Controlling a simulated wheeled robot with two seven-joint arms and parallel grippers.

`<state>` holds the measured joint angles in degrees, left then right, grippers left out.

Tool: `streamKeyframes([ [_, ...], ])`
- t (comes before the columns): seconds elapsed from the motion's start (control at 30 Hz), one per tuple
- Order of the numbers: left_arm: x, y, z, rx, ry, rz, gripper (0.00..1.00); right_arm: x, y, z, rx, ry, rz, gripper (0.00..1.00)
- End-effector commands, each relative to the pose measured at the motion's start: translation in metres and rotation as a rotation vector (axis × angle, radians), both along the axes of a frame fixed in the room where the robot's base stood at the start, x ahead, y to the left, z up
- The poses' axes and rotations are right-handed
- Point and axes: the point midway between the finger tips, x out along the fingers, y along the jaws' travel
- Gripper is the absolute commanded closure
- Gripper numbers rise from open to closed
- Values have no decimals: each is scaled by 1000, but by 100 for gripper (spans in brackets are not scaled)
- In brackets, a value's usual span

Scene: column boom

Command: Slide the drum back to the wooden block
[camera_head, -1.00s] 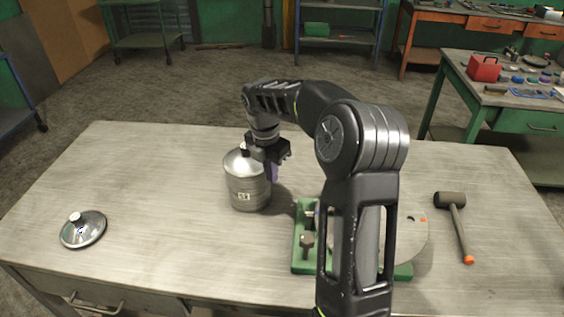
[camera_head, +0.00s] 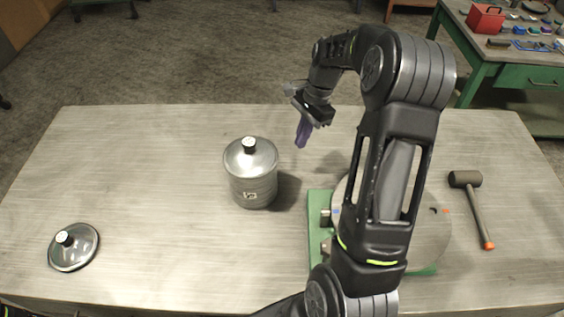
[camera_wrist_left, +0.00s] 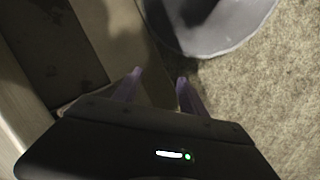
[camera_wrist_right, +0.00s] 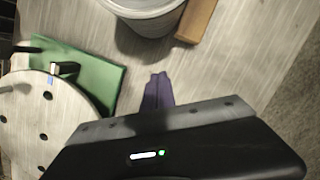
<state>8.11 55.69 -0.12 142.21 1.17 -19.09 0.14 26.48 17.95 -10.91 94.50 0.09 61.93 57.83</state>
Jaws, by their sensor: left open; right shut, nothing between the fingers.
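The drum is a grey metal canister (camera_head: 252,180) with a black-knobbed lid, standing upright on the table left of the green fixture. Its lower part shows at the top of the right wrist view (camera_wrist_right: 148,14). The wooden block (camera_wrist_right: 197,18) is right beside the drum there; I cannot tell if they touch. The drum hides the block in the head view. My right gripper (camera_head: 302,137) is shut and empty, clear of the drum, to its right and farther back. My left gripper (camera_wrist_left: 158,88) is open and empty, away from the drum.
A green fixture (camera_head: 318,205) with a round grey plate (camera_head: 432,235) lies to the right, partly behind my right arm. A mallet (camera_head: 474,205) is farther right. A loose lid (camera_head: 76,250) lies at the front left.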

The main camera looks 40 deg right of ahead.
Motion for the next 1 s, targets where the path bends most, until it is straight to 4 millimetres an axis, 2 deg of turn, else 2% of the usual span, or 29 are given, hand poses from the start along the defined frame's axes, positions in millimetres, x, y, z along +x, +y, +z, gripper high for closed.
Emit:
streamKeyframes([
  [0.13, 0, 0, 0, 0, 0, 0, 50, 0, 0, 0, 4, 26, -107, 100],
  [0.47, 0, 0, 0, 0, -1, 0, 50, 0, 0, 0, 3, 27, -114, 100],
  [0.63, 0, 0, 0, 0, -1, 0, 50, 0, 1, -7, 4, 28, -113, 100],
  [0.77, 0, 0, 0, 0, -1, 0, 50, 1, 4, -21, 4, 29, -113, 100],
  [0.93, 0, 0, 0, 0, -1, 0, 50, 2, 12, -50, 6, 31, -112, 100],
  [1.0, 1, -1, -16, -2, -6, 0, 50, 3, 15, -71, 5, 29, -112, 100],
])
